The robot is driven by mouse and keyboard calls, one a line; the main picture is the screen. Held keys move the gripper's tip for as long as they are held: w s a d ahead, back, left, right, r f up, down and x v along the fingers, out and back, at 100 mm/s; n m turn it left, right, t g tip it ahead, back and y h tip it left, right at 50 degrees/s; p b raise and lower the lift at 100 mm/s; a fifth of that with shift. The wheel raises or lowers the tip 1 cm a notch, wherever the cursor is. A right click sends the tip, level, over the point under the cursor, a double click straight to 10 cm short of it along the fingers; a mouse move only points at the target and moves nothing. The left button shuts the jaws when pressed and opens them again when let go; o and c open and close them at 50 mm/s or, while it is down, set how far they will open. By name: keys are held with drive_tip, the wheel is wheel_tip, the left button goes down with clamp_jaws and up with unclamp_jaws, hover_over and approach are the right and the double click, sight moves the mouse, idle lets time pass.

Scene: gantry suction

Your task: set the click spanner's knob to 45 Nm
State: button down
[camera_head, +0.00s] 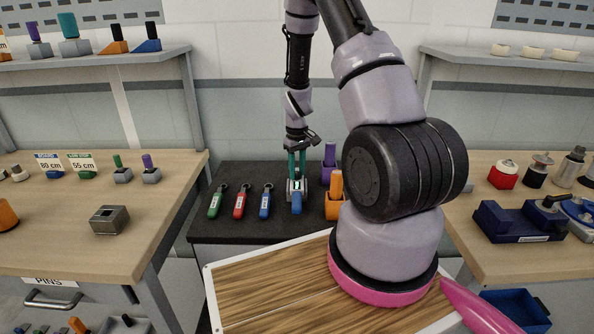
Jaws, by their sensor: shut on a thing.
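My gripper (297,178) points straight down over the dark counter at centre, its teal fingers shut on a small grey piece (297,186) with a pale label. A blue end (297,203) sticks out from it toward me. I cannot tell for sure whether this is the click spanner, and no knob scale or setting is readable. On the right bench a dark blue fixture (515,223) with a pale label carries a black-handled part (553,201); I cannot make out what that is.
Green (216,202), red (241,202) and blue (265,202) ringed tools lie left of my gripper. An orange block (335,207) and a purple piece (328,165) stand close on its right. A wooden board (270,292) lies nearer. The left bench (60,235) has free room.

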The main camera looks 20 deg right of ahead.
sight(297, 173)
drive_tip(key=m, duration=1.4)
idle(0.4)
drive_tip(key=c, duration=0.5)
unclamp_jaws()
drive_tip(key=shift+r, duration=0.1)
wheel_tip(297, 173, up, 11)
drive_tip(key=shift+f, duration=0.2)
